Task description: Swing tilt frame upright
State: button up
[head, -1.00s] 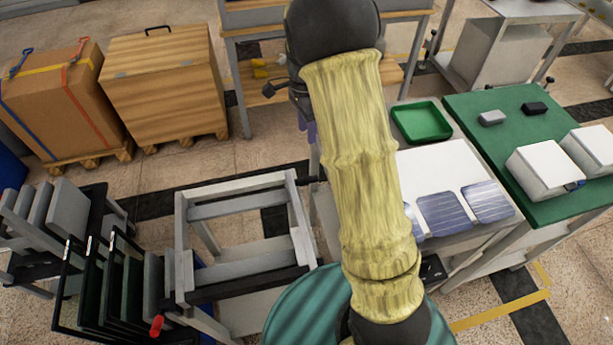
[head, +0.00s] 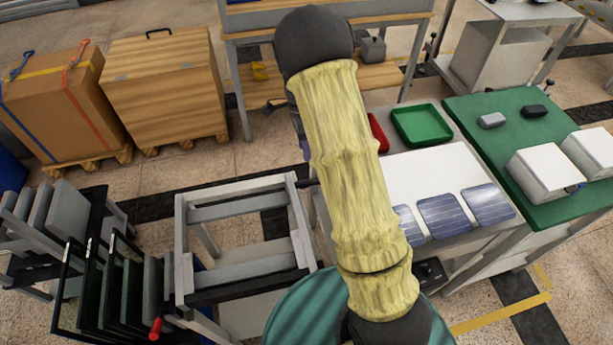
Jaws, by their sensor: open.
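The tilt frame (head: 240,268), a grey rectangular frame with cross bars and a dark strip along part of its edge, lies about flat on its stand at lower left of centre. A red-ended handle (head: 156,328) sticks out near its lower left corner. My arm, in a yellowish sleeve, rises through the middle of the view, to the right of the frame. Only a dark part of my gripper (head: 274,106) shows left of the arm, beyond the frame's far side and apart from it. It is open; the rest is hidden behind my arm.
A rack of dark panels (head: 100,290) stands close left of the frame. To the right is a white table (head: 440,170) with solar cells, a green tray (head: 422,124) and a partly hidden red tray (head: 378,134). Wooden crates (head: 165,85) and a workbench (head: 240,38) stand behind.

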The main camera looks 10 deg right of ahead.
jog(key=f, duration=0.4)
jog(key=s+f, duration=0.1)
jog(key=f, duration=0.2)
jog(key=s+f, duration=0.1)
jog(key=f, duration=0.3)
jog(key=shift+s+f+p, duration=0.15)
jog(key=shift+f+p, duration=0.15)
jog(key=shift+p, duration=0.05)
grip_shut()
